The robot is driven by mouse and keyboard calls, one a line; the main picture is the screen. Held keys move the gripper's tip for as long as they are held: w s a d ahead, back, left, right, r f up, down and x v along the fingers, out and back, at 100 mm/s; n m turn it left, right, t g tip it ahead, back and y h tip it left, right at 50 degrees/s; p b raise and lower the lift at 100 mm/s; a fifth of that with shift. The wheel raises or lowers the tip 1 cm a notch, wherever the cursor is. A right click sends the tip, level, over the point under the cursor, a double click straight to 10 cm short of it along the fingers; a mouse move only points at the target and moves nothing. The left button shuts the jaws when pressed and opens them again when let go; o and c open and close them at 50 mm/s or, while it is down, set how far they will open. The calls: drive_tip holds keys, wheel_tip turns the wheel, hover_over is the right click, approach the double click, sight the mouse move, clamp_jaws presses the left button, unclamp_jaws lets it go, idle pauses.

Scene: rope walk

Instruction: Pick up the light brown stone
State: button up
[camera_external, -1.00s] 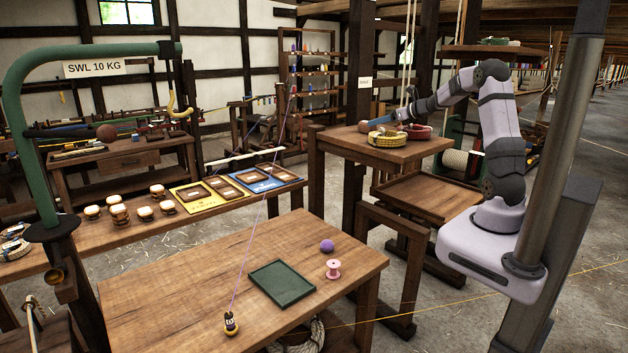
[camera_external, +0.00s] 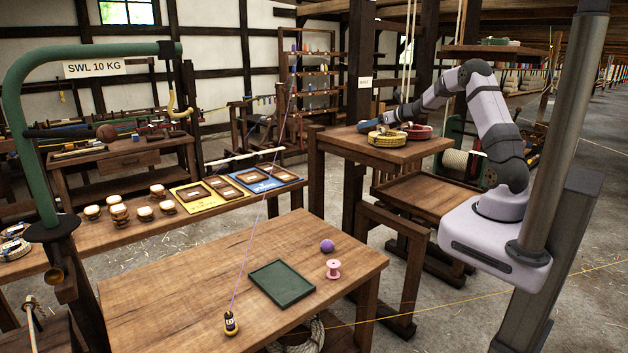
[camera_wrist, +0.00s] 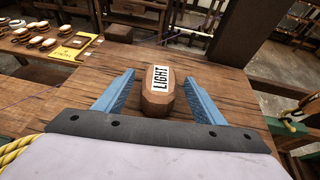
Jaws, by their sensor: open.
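My gripper (camera_wrist: 160,77) is open, with one blue finger on each side of the stone. Gaps show between the stone and both fingers, so it is not clamped. In the external view my gripper (camera_external: 378,122) is low over the raised wooden table at centre right. The stone is small there and hard to make out beside the fingers.
A dark post rises behind the table. The nearer bench holds a green tray (camera_external: 282,283), a purple ball (camera_external: 327,246) and a pink spool (camera_external: 333,268).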

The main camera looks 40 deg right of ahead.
drive_tip(key=shift+w+a+f, duration=0.1)
drive_tip(key=shift+w+f, duration=0.15)
drive_tip(key=shift+w, duration=0.35)
drive_tip(key=c, duration=1.4)
drive_tip(key=shift+r, duration=0.1)
wheel_tip(320, 180, up, 10)
drive_tip(key=shift+r+p, duration=0.1)
drive_tip(key=shift+p, duration=0.25)
